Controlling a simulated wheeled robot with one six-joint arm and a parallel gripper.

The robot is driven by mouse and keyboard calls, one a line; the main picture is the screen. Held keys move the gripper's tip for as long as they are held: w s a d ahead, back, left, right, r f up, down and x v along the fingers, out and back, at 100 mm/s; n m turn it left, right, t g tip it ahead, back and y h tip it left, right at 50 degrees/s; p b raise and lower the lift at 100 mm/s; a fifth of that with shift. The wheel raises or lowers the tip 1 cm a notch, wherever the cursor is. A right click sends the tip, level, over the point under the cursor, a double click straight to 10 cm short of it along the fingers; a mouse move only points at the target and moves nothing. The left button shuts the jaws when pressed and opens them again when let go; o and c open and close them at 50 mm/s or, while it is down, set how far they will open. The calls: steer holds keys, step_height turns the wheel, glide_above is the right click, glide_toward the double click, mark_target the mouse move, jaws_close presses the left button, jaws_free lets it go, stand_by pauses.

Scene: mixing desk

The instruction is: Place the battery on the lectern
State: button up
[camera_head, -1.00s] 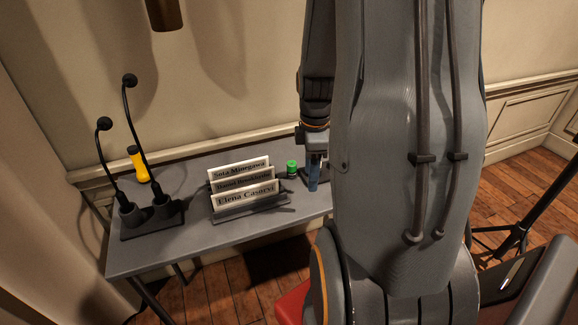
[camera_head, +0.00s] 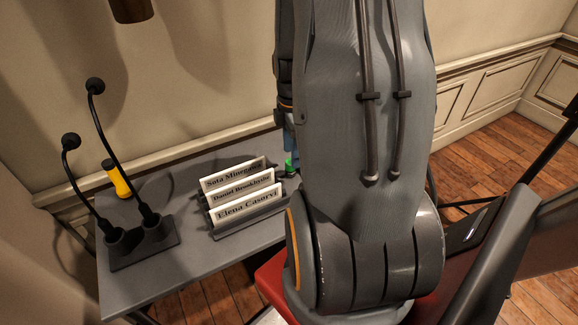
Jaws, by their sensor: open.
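A small object with a green top and a darker body, which looks like the battery (camera_head: 291,166), stands on the grey desk. It is right of the name-card holder and partly hidden by my arm. My gripper (camera_head: 290,142) is mostly hidden behind my arm. Only a bluish part of it shows, just above the green-topped object in the picture. It is open, and I cannot tell whether the fingers are around the object or beside it. I cannot make out a lectern in this view.
The grey desk (camera_head: 190,265) carries a holder with several name cards (camera_head: 245,205), two gooseneck microphones on a dark base (camera_head: 150,242) and a yellow-and-black object (camera_head: 116,180) behind them. Bare desk lies in front of the cards. A dark stand (camera_head: 560,135) is at right.

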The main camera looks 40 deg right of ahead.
mark_target(290, 161)
steer(key=shift+w+a+f+p, duration=0.1)
steer(key=shift+f+p, duration=0.25)
steer(key=shift+f, duration=1.1)
steer(key=shift+w+f+p, duration=0.1)
steer(key=shift+f+p, duration=0.2)
steer(key=shift+f, duration=1.1)
jaws_close()
